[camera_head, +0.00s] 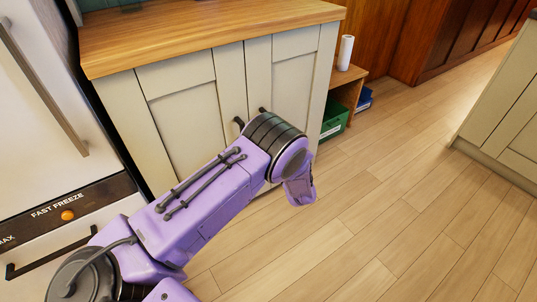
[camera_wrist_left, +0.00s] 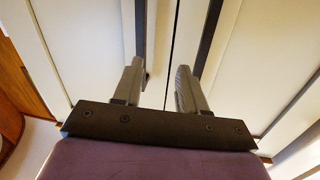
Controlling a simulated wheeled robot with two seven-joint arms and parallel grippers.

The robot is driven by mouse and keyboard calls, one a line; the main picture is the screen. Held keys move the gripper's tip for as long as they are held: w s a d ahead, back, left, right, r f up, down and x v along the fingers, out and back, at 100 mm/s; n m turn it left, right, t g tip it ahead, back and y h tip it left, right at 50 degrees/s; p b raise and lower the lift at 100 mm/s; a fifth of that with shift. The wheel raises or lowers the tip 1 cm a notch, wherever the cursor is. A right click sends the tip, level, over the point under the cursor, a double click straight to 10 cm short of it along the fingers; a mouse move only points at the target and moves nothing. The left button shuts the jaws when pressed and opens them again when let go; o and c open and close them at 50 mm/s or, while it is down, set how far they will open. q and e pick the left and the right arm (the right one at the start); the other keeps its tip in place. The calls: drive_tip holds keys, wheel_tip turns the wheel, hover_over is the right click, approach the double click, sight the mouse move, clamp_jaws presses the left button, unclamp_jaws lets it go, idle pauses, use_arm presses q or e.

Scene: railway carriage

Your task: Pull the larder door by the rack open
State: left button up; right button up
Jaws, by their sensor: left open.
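The larder is a cream cabinet with two panelled doors under a wooden top. The door by the rack (camera_head: 291,75) is the right one in the head view, and it looks shut. Its dark handle (camera_head: 262,110) shows just above my purple left wrist. My left gripper is hidden behind my arm in the head view. In the left wrist view, my left gripper (camera_wrist_left: 161,68) is open, its fingers pointing at the cabinet front. One dark bar handle (camera_wrist_left: 141,30) runs close by the left finger, the other (camera_wrist_left: 209,35) passes beside the right finger. I cannot tell whether they touch.
The wooden rack (camera_head: 347,86) stands right of the larder, with a white roll (camera_head: 345,52) on top and a green box (camera_head: 335,118) low down. A white appliance (camera_head: 45,110) is at the left. Wooden floor (camera_head: 400,200) is clear to the right, up to another cream cabinet (camera_head: 505,115).

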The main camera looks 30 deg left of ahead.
use_arm(q)
drive_tip(key=w+d+r+n+g+y+b, duration=0.1)
drive_tip(key=w+d+n+g+y+b, duration=0.1)
drive_tip(key=w+n+b, duration=0.15)
drive_tip(key=b+x, duration=0.1)
drive_tip(key=x, duration=0.9)
drive_tip(key=shift+w+r, duration=0.2)
drive_tip(key=shift+w, duration=0.1)
use_arm(e)
wheel_tip(320, 180, down, 7)
use_arm(q)
drive_tip(key=shift+m, duration=0.25)
use_arm(e)
drive_tip(key=shift+f, duration=0.1)
use_arm(q)
clamp_jaws()
